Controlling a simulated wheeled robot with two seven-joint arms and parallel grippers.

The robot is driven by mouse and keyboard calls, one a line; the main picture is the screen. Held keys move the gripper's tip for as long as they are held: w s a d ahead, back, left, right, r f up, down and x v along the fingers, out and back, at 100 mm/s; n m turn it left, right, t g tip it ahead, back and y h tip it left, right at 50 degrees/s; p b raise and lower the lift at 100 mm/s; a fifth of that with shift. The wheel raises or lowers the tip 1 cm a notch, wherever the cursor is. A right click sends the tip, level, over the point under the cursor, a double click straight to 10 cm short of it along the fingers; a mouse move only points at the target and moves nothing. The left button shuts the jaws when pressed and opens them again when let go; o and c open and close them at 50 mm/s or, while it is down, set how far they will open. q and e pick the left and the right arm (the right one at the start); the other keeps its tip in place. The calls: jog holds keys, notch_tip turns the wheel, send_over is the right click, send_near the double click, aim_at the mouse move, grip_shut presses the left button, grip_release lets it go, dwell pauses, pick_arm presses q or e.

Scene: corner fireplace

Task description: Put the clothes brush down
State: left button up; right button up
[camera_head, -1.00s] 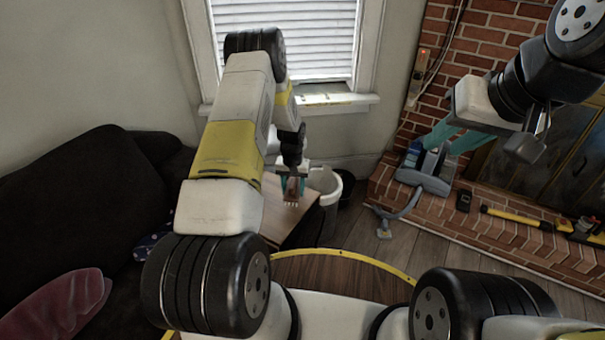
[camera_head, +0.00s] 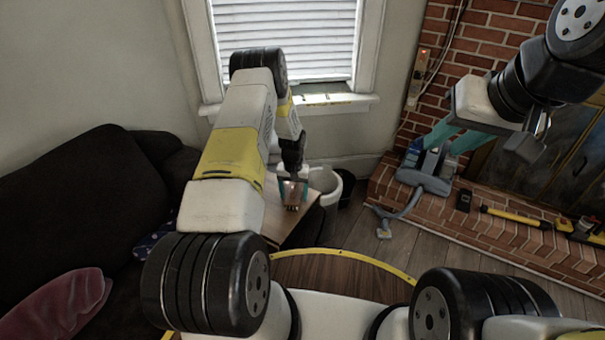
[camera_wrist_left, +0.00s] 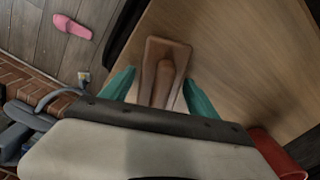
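The brown wooden clothes brush (camera_wrist_left: 165,58) is at the wooden table top (camera_wrist_left: 235,60) in the left wrist view. It also shows small in the head view (camera_head: 292,203). My left gripper (camera_wrist_left: 160,76) has its teal fingers apart, one on each side of the brush, with narrow gaps beside it. In the head view my left gripper (camera_head: 292,190) is low over the table's near right part. The brush's underside is hidden, so its contact with the table cannot be made out. My right gripper (camera_head: 452,139) is open and empty, high at the right.
A white bin (camera_head: 328,188) stands just right of the table. A dark sofa (camera_head: 85,190) is at the left. A red cylindrical object (camera_wrist_left: 276,152) shows in the left wrist view.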

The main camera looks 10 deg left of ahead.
aim_at(294, 186)
pick_arm(q)
notch_tip(294, 186, up, 12)
jog(key=shift+f, duration=0.1)
jog(key=s+d+r+t, duration=0.1)
jog(key=s+r, duration=0.2)
jog(key=r, duration=0.7)
jog(key=s+r+t+h, duration=0.1)
jog(key=s+r, duration=0.3)
jog(key=r, duration=0.5)
jog(key=s+d+r+t, duration=0.1)
jog(key=s+r, duration=0.2)
jog(key=r, duration=0.7)
jog(key=s+d+r+t, duration=0.1)
jog(key=s+r, duration=0.2)
jog(key=s, duration=0.4)
jog(key=s+d+r+t, duration=0.1)
jog(key=s+r, duration=0.2)
jog(key=s, duration=0.5)
jog(key=s+r+m+t+h, duration=0.1)
jog(key=s+r, duration=0.2)
jog(key=s, duration=0.5)
jog(key=shift+d+r, duration=0.3)
jog(key=shift+d, duration=0.1)
jog(key=shift+o, duration=0.4)
jog(key=shift+w, duration=0.1)
